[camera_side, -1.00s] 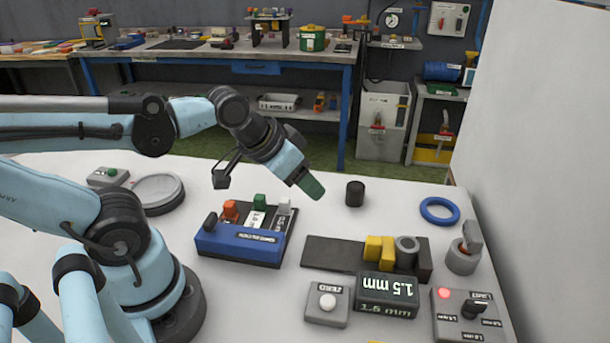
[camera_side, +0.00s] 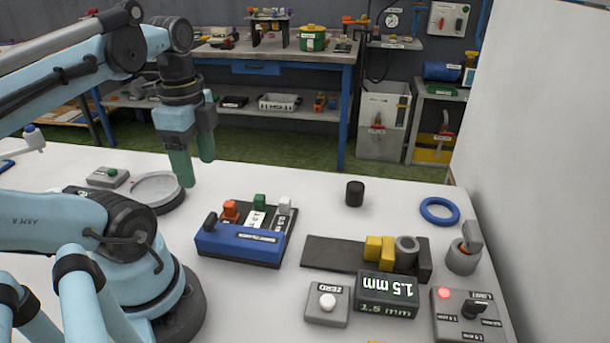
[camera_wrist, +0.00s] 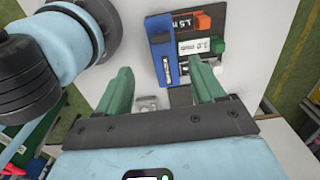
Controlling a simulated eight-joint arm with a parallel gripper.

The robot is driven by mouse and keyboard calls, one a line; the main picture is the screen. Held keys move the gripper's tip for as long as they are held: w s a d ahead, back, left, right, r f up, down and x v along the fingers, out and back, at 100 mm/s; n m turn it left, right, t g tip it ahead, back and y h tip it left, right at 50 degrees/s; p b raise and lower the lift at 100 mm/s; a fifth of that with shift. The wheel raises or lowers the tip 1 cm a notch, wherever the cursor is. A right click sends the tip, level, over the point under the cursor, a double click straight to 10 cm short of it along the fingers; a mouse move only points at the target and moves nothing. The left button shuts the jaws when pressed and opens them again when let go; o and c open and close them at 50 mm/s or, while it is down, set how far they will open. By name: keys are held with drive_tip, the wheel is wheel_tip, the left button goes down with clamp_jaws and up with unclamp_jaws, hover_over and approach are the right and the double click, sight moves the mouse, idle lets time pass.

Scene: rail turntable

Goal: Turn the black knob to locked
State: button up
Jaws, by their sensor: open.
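A black knob (camera_side: 474,306) sits on a grey box (camera_side: 448,328) at the front right in the side view. The box has several small labels and a red light; I cannot read "locked" on it. A black lever (camera_side: 210,223) also stands on the left end of the blue-fronted unit (camera_side: 240,244). My gripper (camera_side: 197,173) has green fingers, is open and empty, and hangs above the back left of the table, far from the grey box. In the wrist view my gripper (camera_wrist: 160,66) shows its fingers spread. The blue-fronted unit also shows beyond them (camera_wrist: 166,66).
A black cylinder (camera_side: 355,194) and a blue ring (camera_side: 440,211) lie towards the back. A display (camera_side: 387,293), a button box (camera_side: 327,304) and a grey upright fixture (camera_side: 462,258) stand near the grey box. A white wall (camera_side: 540,150) rises on the right.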

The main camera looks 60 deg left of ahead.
sight(210, 218)
drive_tip(key=shift+f, duration=5.9)
drive_tip(key=c, duration=1.1)
